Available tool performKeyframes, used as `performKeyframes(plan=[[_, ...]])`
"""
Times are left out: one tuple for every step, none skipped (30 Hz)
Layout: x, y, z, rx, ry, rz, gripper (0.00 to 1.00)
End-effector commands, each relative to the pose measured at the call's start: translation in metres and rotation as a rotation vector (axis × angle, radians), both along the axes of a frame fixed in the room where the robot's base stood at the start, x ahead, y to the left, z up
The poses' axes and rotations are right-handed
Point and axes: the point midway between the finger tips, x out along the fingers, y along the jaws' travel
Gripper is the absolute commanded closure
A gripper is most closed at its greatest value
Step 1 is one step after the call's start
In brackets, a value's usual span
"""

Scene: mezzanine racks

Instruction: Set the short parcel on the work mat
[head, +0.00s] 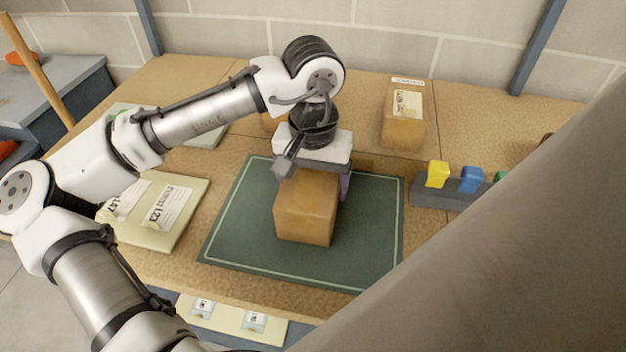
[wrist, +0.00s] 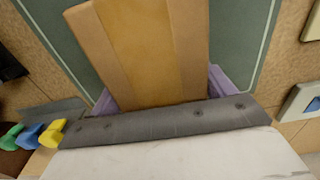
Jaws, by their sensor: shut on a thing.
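The short parcel (head: 305,215), a plain brown box, is held over the middle of the green work mat (head: 365,240). My gripper (head: 312,178) is shut on it from above, with a purple finger on each side. The parcel looks upright and within the mat's pale border line. Whether its underside touches the mat or is slightly above it, I cannot tell. In the wrist view the parcel (wrist: 150,50) fills the space between the purple fingers, and the mat (wrist: 238,35) shows on both sides.
A labelled brown parcel (head: 404,132) stands behind the mat at the back right. Another box (head: 270,122) is mostly hidden behind my gripper. A labelled padded envelope (head: 182,225) lies left of the mat. A dark rack (head: 428,194) with coloured blocks sits to the right.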

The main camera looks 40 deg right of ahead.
Motion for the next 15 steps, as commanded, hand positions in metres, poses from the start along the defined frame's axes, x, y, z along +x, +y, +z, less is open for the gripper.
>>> performKeyframes(plan=[[0.0000, 0.0000, -0.0012, -0.001, -0.001, 0.000, 0.62], [0.0000, 0.0000, -0.0017, -0.001, -0.001, 0.000, 0.62], [-0.0001, -0.0001, -0.0018, -0.001, -0.001, 0.000, 0.62], [0.0000, -0.0001, -0.0017, -0.001, -0.001, 0.000, 0.62], [0.0000, -0.0001, -0.0016, -0.002, -0.001, 0.000, 0.62], [0.0000, -0.0001, -0.0016, -0.002, -0.001, 0.000, 0.62], [0.0000, -0.0001, -0.0015, -0.002, -0.001, 0.000, 0.62], [0.0000, -0.0001, -0.0016, -0.001, -0.001, 0.000, 0.62], [0.0000, -0.0001, -0.0021, -0.002, -0.001, -0.001, 0.62], [-0.0001, -0.0002, -0.0028, -0.001, 0.000, -0.001, 0.62], [-0.0001, -0.0002, -0.0038, -0.001, 0.000, -0.001, 0.62], [-0.0002, -0.0001, -0.0045, 0.000, 0.000, -0.001, 0.16], [-0.0002, -0.0001, -0.0042, 0.000, 0.000, -0.001, 0.12], [-0.0002, -0.0001, -0.0042, 0.000, 0.000, -0.001, 0.08], [-0.0002, -0.0001, -0.0041, 0.000, 0.000, -0.001, 0.03]])
